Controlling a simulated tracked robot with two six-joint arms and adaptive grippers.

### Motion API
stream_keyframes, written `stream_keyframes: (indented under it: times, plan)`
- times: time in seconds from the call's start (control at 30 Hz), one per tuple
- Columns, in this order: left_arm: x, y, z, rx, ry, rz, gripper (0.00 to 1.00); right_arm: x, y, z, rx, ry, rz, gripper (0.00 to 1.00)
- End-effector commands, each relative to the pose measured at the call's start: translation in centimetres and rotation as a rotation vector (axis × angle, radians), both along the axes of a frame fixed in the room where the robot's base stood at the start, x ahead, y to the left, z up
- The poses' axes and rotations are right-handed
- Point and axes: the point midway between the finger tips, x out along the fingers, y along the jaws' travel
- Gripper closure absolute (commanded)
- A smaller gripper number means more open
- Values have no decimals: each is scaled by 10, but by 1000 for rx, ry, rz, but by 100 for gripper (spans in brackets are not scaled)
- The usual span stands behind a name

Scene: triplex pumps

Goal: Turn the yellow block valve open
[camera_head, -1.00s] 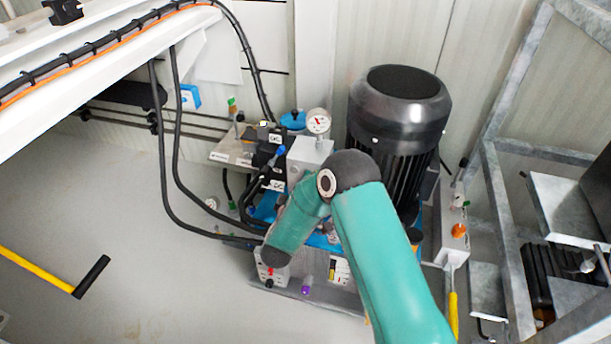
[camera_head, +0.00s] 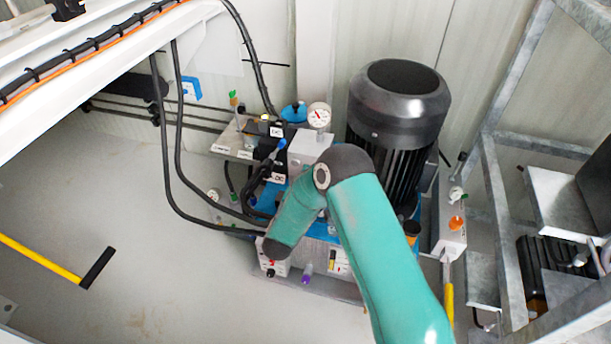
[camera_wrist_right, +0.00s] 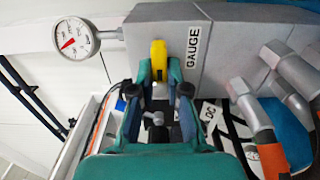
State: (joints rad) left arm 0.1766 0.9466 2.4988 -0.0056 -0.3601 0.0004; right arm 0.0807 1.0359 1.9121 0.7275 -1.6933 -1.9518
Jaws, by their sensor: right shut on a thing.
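The yellow block valve (camera_wrist_right: 159,54) shows in the right wrist view as a small yellow handle beside a grey block (camera_wrist_right: 215,35) labelled GAUGE. My right gripper (camera_wrist_right: 161,72) is shut on this yellow handle, with one teal finger on each side. The fingers cover the lower part of the handle. In the head view my teal right arm reaches over the pump unit and hides the valve and the right gripper. My left gripper is in neither view.
A round pressure gauge (camera_head: 319,116) stands on the block and also shows in the right wrist view (camera_wrist_right: 75,38). A large black motor (camera_head: 398,105) stands beside it. Black hoses (camera_head: 172,150) hang at the left. Pipe fittings with orange parts (camera_wrist_right: 262,130) lie right of the gripper.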

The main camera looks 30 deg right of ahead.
Motion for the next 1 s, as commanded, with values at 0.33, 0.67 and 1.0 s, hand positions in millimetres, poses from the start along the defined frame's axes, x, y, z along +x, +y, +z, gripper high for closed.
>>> stream_keyframes:
  times: [0.33,0.67,1.0]
  plan:
    - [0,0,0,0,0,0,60,1,1,-1,3,3,5,60]
    - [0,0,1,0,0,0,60,-5,8,-1,2,2,4,60]
    - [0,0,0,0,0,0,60,-44,55,-2,3,5,10,60]
